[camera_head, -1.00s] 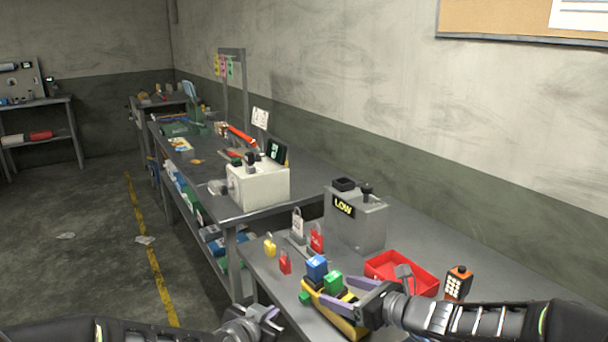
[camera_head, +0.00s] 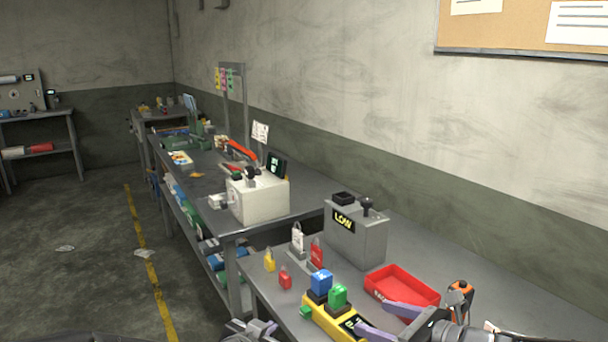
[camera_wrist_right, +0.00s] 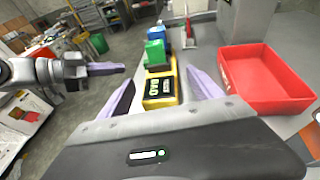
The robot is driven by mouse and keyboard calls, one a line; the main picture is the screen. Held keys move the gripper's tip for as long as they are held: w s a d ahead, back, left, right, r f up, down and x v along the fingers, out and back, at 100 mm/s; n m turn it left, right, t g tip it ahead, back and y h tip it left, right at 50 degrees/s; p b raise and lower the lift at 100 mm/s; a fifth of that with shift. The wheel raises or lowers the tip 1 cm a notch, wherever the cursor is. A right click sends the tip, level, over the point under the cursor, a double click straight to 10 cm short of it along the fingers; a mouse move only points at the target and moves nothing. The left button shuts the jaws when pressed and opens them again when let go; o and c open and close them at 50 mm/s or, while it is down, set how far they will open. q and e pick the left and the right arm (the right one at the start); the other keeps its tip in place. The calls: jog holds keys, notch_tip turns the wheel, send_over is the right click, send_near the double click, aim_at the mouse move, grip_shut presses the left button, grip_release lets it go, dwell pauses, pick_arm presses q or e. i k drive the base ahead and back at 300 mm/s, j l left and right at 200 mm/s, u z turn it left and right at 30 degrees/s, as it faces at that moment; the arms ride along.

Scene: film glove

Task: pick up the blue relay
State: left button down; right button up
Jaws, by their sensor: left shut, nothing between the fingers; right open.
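The blue relay (camera_head: 321,281) sits upright in a dark socket on the yellow base (camera_head: 330,318), just behind the green relay (camera_head: 338,296). In the right wrist view the blue relay (camera_wrist_right: 163,36) shows beyond the green relay (camera_wrist_right: 155,54), partly hidden by it. My right gripper (camera_head: 382,320) is open and empty, in front of the yellow base, its purple fingers spread; in the right wrist view (camera_wrist_right: 158,92) the base's near end lies between them. My left gripper (camera_head: 262,329) is shut and empty at the bottom of the head view, left of the bench.
A red tray (camera_head: 402,287) lies right of the base, close to my right fingers. The grey LOW box (camera_head: 355,233) stands behind. Red (camera_head: 285,277) and yellow (camera_head: 269,260) padlocks are near the left bench edge. An orange handheld device (camera_head: 459,294) stands at right.

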aim_at(321, 281)
jog(key=k+j, duration=0.2)
jog(key=k, duration=0.3)
jog(key=k+j, duration=0.25)
jog(key=k, duration=0.2)
